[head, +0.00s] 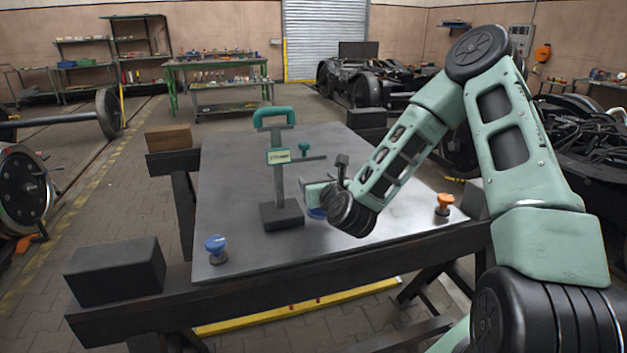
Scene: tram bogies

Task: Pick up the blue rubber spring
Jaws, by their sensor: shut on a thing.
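My gripper (318,194) is over the middle of the grey table plate, to the right of the green gauge stand. It is shut on a blue round piece, which I take to be the blue rubber spring (316,213). Only the lower left part of this piece shows; my wrist and gripper hide the rest. It is at or just above the plate, and I cannot tell whether it touches. A separate blue knob-shaped piece (215,249) stands upright at the plate's front left, away from my gripper.
The grey plate (340,250) lies on dark beams. A green gauge stand (280,175) with a black base rises close to my gripper's left. An orange knob-shaped piece (445,203) stands at the right edge. A black block (115,269) sits at front left. The plate's front middle is clear.

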